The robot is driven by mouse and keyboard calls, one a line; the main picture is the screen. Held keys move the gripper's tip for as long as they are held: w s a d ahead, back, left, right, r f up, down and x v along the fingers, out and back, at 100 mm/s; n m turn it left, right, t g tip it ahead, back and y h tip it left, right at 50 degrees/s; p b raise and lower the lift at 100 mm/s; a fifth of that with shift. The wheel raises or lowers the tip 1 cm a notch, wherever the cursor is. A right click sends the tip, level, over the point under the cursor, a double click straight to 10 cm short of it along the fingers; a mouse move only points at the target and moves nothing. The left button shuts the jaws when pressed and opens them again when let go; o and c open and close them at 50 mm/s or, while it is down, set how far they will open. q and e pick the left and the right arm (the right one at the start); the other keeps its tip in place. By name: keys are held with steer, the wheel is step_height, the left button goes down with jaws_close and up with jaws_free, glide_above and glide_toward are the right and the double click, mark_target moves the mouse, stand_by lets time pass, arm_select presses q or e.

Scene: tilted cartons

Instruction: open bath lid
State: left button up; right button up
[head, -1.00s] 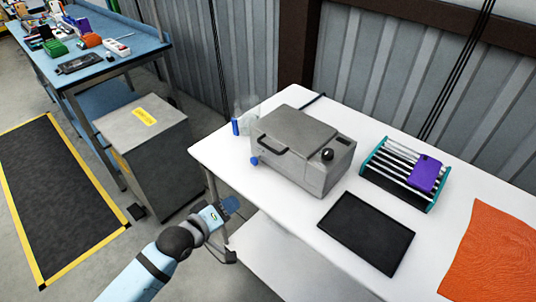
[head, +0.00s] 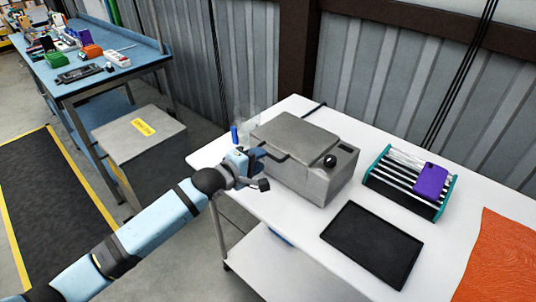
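The bath is a grey metal box (head: 318,186) on the white table. Its flat grey lid (head: 294,134) lies closed on top, with a black knob (head: 330,160) on the casing to the right of the lid. The lid's dark handle (head: 272,153) is at its front left edge and partly hidden. My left gripper (head: 256,163) is at the front left of the bath, right by the handle. Its fingers are small and overlap the handle, so I cannot tell whether they are open or touch it. My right gripper is out of view.
On the white table (head: 282,225), a black flat mat (head: 372,243) lies in front of the bath. A rack (head: 408,181) with a purple object (head: 431,180) stands to the right, near an orange cloth (head: 500,262). A blue-capped item (head: 234,134) stands behind my gripper.

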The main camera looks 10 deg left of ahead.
arm_select(q)
steer(key=shift+x, duration=2.3)
jaws_close()
